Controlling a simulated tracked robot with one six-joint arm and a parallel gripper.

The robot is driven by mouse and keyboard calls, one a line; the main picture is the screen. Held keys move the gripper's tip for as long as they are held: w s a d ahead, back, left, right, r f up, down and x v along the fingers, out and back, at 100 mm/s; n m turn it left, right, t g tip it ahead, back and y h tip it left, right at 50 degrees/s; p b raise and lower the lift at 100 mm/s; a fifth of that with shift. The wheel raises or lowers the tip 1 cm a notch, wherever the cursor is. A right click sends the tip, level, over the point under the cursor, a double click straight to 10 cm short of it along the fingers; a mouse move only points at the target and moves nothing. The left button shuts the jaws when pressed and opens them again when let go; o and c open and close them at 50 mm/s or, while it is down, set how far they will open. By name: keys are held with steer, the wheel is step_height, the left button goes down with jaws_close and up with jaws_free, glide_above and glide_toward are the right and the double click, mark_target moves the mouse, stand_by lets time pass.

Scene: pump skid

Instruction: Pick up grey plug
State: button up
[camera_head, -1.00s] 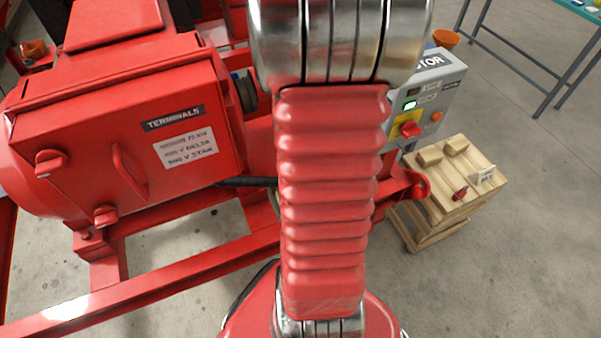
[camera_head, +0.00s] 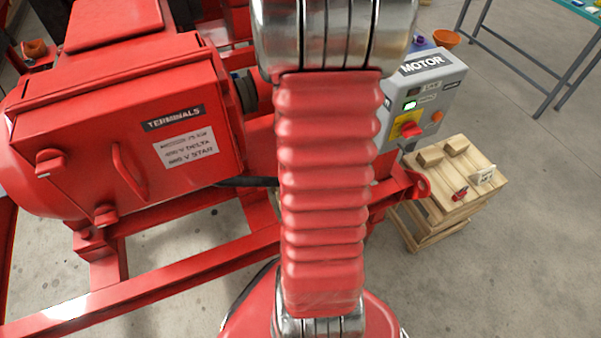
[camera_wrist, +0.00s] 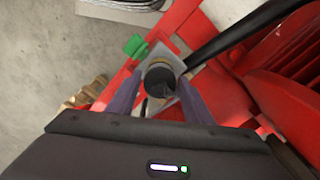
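My gripper (camera_wrist: 159,80) shows in the wrist view with its two fingers apart. Between the fingertips is a round dark-topped piece with a pale rim (camera_wrist: 160,77), in front of a light grey plate (camera_wrist: 152,57). It may be the grey plug, but I cannot tell for certain. I cannot tell whether the fingers touch it. In the head view my arm hides the gripper, and no grey plug can be made out there.
A green piece (camera_wrist: 135,46) sits beside the plate, and a thick black cable (camera_wrist: 240,32) runs to the upper right. The red motor with its terminal box (camera_head: 130,110), a grey motor control box (camera_head: 425,95) and a wooden crate (camera_head: 437,217) stand around my arm.

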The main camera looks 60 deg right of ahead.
steer(key=c, duration=0.9)
step_height(320, 180, up, 10)
steer(key=shift+r, duration=0.1)
stand_by(0.8)
